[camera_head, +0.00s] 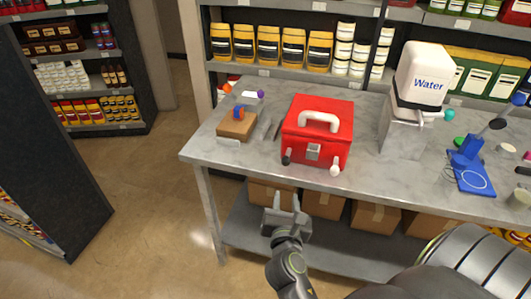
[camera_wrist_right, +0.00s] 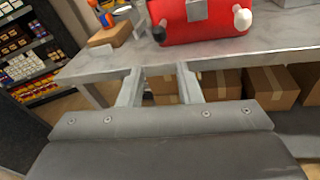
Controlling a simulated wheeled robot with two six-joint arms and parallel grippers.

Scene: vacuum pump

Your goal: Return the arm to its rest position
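My right gripper (camera_head: 283,203) is in front of the table's front edge, below the level of the tabletop, and touches nothing. Its two fingers are apart with nothing between them, as the right wrist view (camera_wrist_right: 158,82) also shows. A red box (camera_head: 318,128) with a white handle and a grey latch stands on the grey table (camera_head: 225,158), above and beyond the gripper. The box's lower front also shows in the right wrist view (camera_wrist_right: 200,28). My left gripper is in neither view.
On the tabletop are a wooden block (camera_head: 237,125) with a blue and orange piece, a white water container (camera_head: 422,78) on a grey stand, and a blue device (camera_head: 468,165). Cardboard boxes (camera_head: 375,217) fill the lower shelf. The floor (camera_head: 150,205) at left is clear.

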